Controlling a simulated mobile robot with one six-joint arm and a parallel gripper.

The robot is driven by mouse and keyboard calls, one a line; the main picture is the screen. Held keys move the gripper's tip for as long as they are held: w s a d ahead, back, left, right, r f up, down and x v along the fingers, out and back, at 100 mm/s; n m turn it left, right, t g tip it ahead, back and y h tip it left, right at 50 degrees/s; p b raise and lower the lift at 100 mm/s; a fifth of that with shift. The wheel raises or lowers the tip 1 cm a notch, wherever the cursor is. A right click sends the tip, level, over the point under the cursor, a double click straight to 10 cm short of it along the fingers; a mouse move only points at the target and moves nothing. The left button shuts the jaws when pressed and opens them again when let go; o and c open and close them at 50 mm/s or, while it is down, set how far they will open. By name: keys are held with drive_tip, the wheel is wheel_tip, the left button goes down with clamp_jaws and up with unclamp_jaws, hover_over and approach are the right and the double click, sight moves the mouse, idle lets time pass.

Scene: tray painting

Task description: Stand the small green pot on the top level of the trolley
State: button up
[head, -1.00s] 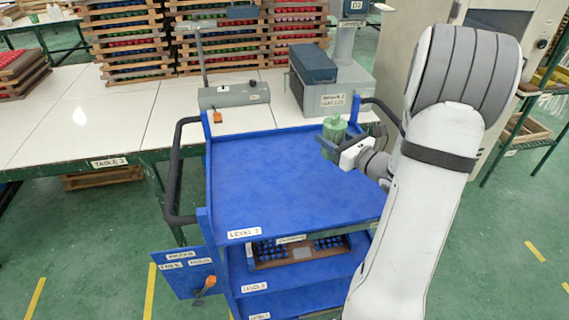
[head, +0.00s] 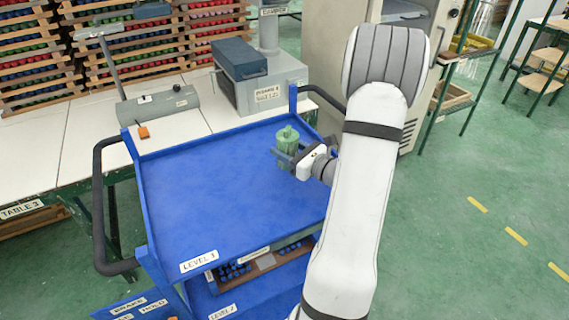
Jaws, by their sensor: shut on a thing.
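The small green pot (head: 287,139) has a lid with a knob and is upright. My gripper (head: 290,155) is shut on the pot from its right side. The pot shows over the right part of the trolley's blue top level (head: 210,190), which carries the label "LEVEL 1". I cannot tell whether the pot's base touches the surface or hangs above it. My gripper's fingers hide part of the pot's lower body. The rest of the top level is bare.
A white-topped table (head: 75,140) stands behind the trolley, with a grey machine (head: 262,90) and a grey lamp base (head: 157,106) on it. The trolley has a black handle (head: 102,200) at left. A lower level holds a tray (head: 262,264). Green floor lies open at right.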

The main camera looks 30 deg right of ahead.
drive_tip(key=shift+f, duration=2.55)
drive_tip(key=shift+f, duration=0.15)
drive_tip(key=shift+o, duration=1.3)
drive_tip(key=shift+f+b, duration=0.1)
drive_tip(key=shift+b, duration=0.25)
drive_tip(key=o, duration=0.5)
drive_tip(key=shift+c, duration=0.2)
drive_tip(key=shift+r+p, duration=0.3)
drive_tip(key=shift+r, duration=0.05)
drive_tip(key=b+v, duration=0.1)
drive_tip(key=v, duration=0.6)
drive_tip(key=shift+s+f, duration=0.15)
drive_tip(key=shift+s, duration=0.15)
